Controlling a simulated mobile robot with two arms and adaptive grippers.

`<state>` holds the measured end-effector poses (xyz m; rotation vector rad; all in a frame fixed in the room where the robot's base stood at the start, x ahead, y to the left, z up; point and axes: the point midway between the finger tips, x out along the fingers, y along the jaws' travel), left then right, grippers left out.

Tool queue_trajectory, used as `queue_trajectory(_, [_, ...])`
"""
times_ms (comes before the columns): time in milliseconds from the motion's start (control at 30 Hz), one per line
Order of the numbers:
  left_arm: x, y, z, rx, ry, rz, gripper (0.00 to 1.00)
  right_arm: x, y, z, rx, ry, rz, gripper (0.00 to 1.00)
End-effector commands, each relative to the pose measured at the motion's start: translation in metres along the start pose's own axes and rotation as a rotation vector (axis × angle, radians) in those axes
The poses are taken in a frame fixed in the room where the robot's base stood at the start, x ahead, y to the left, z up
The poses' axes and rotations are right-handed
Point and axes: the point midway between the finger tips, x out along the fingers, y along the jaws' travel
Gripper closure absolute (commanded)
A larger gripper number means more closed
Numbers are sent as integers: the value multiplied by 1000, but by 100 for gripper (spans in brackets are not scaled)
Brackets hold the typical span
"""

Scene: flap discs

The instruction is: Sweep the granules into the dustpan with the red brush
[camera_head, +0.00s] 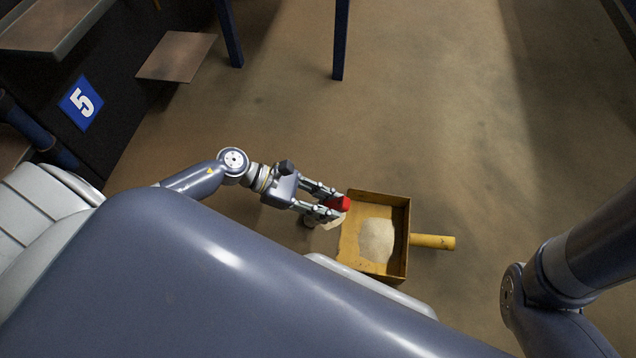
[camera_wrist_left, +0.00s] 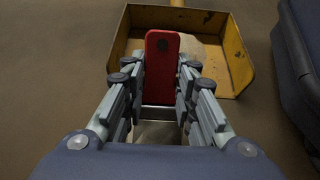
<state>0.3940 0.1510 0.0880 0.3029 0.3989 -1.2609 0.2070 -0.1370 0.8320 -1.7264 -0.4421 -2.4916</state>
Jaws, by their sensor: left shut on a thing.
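The yellow dustpan (camera_head: 408,215) lies on the floor, its handle pointing right and its open side toward my left gripper. A pale heap of granules (camera_head: 377,240) sits inside it. My left gripper (camera_head: 335,205) is shut on the red brush (camera_head: 341,203), at the dustpan's open edge. In the left wrist view the red brush (camera_wrist_left: 162,65) stands between the fingers, with the dustpan (camera_wrist_left: 236,58) just beyond. Something pale shows below the brush; I cannot tell whether it is bristles or granules. My right gripper is out of view.
A black structure with a blue "5" sign (camera_head: 81,102) stands at the left. Blue posts (camera_head: 340,40) rise at the top. My own body covers the lower part of the head view. The floor (camera_head: 460,130) above and right of the dustpan is clear.

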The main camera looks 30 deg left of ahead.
Motion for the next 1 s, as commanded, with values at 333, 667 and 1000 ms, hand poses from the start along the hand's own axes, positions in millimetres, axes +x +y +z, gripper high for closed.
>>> queue_trajectory(333, [21,-1,10,0,0,-1,98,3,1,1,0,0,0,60])
queue_trajectory(667, [39,-2,20,-1,0,-2,98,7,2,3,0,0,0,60])
queue_trajectory(1000, [51,-2,26,-1,1,-1,98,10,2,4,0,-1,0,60])
